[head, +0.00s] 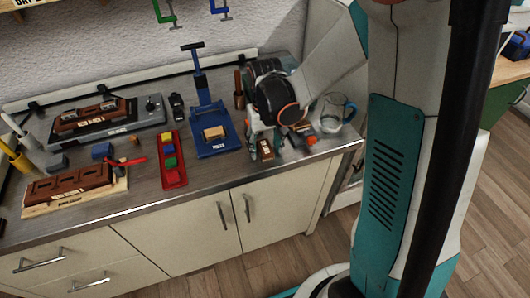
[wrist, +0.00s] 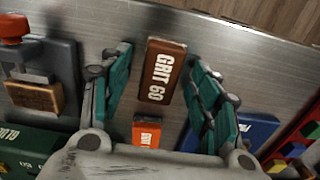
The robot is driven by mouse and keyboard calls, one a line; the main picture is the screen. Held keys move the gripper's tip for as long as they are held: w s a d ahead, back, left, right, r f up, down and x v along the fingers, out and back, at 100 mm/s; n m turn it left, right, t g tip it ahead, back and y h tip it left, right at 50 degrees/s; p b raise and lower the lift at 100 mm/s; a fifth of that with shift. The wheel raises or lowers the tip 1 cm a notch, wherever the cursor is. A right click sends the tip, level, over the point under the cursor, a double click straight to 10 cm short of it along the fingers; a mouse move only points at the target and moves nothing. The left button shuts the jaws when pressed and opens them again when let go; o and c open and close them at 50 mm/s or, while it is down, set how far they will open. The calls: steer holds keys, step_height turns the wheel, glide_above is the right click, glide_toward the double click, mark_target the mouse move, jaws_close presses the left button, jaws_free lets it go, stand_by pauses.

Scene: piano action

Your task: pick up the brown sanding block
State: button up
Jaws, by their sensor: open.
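The brown sanding block (wrist: 165,72), printed "GRIT 60", lies on the metal counter in the wrist view, tilted slightly. In the head view the brown block (head: 265,150) shows near the counter's front edge, partly covered by my gripper. My gripper (wrist: 161,64) is open, with one teal finger on each side of the block and a visible gap on both sides in the wrist view. In the head view my gripper (head: 264,136) points down over the block. I cannot tell the exact height of the fingertips.
A smaller orange block (wrist: 147,132) lies close by, between the finger bases in the wrist view. A device with a red knob (wrist: 14,28) is left. A blue press (head: 212,137), red tray (head: 173,165) and glass jug (head: 334,112) stand nearby. The counter's front edge is close.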

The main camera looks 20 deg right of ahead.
mark_target(265, 147)
steer(key=c, duration=1.1)
steer(key=shift+r, duration=0.1)
step_height(265, 147, up, 20)
steer(key=p, duration=0.6)
steer(key=shift+p, duration=0.35)
